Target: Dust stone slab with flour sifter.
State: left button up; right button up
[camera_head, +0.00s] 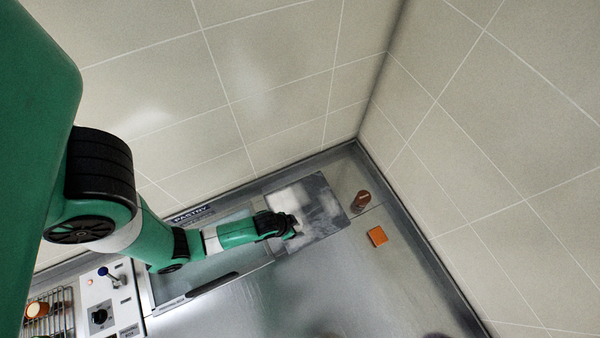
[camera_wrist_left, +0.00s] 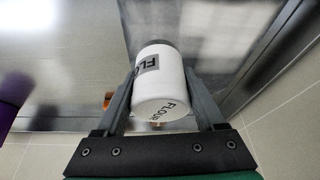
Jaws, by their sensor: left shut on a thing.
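The grey stone slab (camera_head: 325,212) lies on the steel counter near the back corner, with pale, cloudy white patches on its surface. My left gripper (camera_head: 290,226) is over the slab's left part. In the left wrist view it is shut on the flour sifter (camera_wrist_left: 160,85), a white cylinder with a dark band at its far end and "FLOUR" labels. The fingers grip it from both sides. In the head view the sifter is mostly hidden by the gripper. A whitened part of the slab (camera_wrist_left: 215,30) shows beyond the sifter in the wrist view. My right gripper is not in view.
A brown cylinder (camera_head: 362,200) and an orange square block (camera_head: 377,236) stand right of the slab. A glass-topped unit marked "PASTRY" (camera_head: 200,271) lies to the left. A control panel (camera_head: 103,300) and wire rack (camera_head: 50,312) are farther left. Tiled walls close the back and right. The front counter is clear.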

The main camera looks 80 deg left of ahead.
pick_arm(q)
jog(key=shift+s, duration=0.3)
jog(key=shift+w+a, duration=0.2)
jog(key=shift+w, duration=0.55)
jog(key=shift+w+a, duration=0.15)
jog(key=shift+w, duration=0.6)
jog(key=shift+s+d, duration=0.2)
jog(key=shift+s, duration=0.55)
jog(key=shift+s+d, duration=0.2)
jog(key=shift+s, duration=0.5)
jog(key=shift+w+a, duration=0.2)
jog(key=shift+w, duration=0.55)
jog(key=shift+w+a, duration=0.2)
jog(key=shift+w, duration=0.5)
